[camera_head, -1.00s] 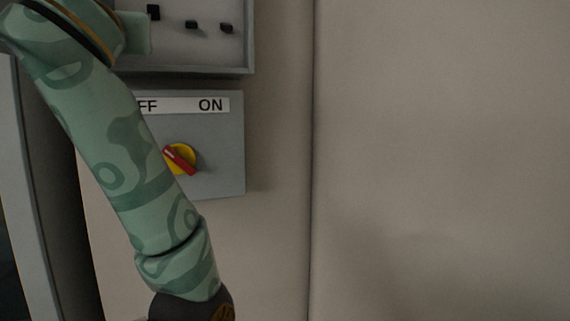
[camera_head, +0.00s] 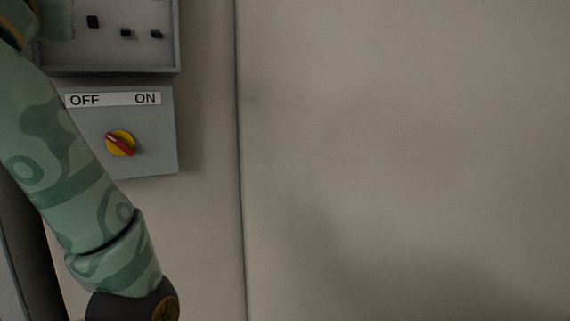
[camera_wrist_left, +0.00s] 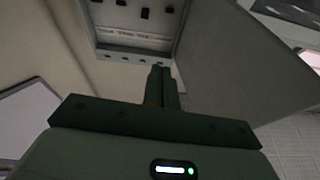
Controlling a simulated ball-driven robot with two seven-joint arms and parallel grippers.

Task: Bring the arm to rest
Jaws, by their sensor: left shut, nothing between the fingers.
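My left gripper (camera_wrist_left: 160,88) shows in the left wrist view with its two fingers together and nothing between them. It points towards an open grey box with black switches (camera_wrist_left: 130,14), apart from it as far as I can tell. In the head view my green patterned left arm runs down the left side, and its gripper is out of frame. My right gripper is in neither view.
In the head view a grey switch box (camera_head: 168,125) carries an OFF/ON label and a red-and-yellow rotary knob (camera_head: 120,143), its red bar slanting up-left. The open box (camera_head: 110,60) sits above it. The wall (camera_head: 400,150) to the right is bare. A grey door panel (camera_wrist_left: 235,70) shows in the wrist view.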

